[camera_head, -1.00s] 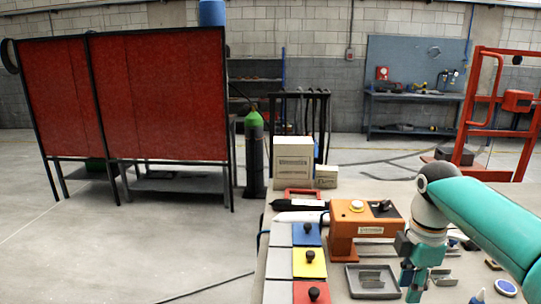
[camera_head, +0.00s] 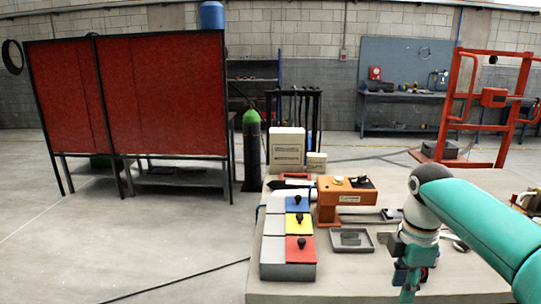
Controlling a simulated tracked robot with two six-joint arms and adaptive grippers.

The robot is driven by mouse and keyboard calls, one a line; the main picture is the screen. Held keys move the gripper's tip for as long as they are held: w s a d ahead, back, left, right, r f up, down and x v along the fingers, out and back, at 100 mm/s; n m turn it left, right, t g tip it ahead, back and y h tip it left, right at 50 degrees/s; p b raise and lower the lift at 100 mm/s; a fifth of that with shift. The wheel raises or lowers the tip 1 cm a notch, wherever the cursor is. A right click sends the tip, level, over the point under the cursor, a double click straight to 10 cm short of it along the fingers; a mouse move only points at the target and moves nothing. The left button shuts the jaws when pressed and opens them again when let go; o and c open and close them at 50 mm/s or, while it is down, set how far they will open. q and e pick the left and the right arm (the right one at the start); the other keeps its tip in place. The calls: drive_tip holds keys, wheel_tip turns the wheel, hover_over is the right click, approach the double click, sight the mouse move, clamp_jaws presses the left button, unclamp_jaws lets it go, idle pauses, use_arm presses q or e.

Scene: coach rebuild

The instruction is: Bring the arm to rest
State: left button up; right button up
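My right arm (camera_head: 480,225) comes in from the right edge, teal with a grey wrist. My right gripper (camera_head: 405,285) hangs pointing down over the front part of the bench (camera_head: 350,290). Its fingers are small and partly hidden, so I cannot tell whether it is open or shut. I see nothing clearly held in it. My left gripper is not in view.
On the bench are an orange machine (camera_head: 330,205), a grey tray (camera_head: 351,240), a box with blue, yellow and red knobbed lids (camera_head: 300,249), and a white carton (camera_head: 286,149). Red screens (camera_head: 160,95) and a green-topped cylinder (camera_head: 251,150) stand on the floor.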

drive_tip(key=s+a+f+m+y, duration=0.1)
drive_tip(key=a+f+m, duration=0.2)
drive_tip(key=f, duration=0.7)
drive_tip(key=s+a+f+m+y, duration=0.1)
drive_tip(key=a+f+m, duration=0.15)
drive_tip(key=f, duration=0.65)
drive_tip(key=s+a+f+m+y, duration=0.15)
drive_tip(key=a+f, duration=0.25)
drive_tip(key=f, duration=0.6)
drive_tip(key=s+a+f+m, duration=0.2)
drive_tip(key=s+f+m, duration=0.4)
drive_tip(key=s, duration=0.3)
drive_tip(key=s+a+f+m, duration=0.2)
drive_tip(key=s+f+m, duration=0.4)
drive_tip(key=s, duration=0.3)
drive_tip(key=shift+a+f+t, duration=0.3)
drive_tip(key=shift+f, duration=0.05)
drive_tip(key=shift+y, duration=0.25)
drive_tip(key=shift+o, duration=1)
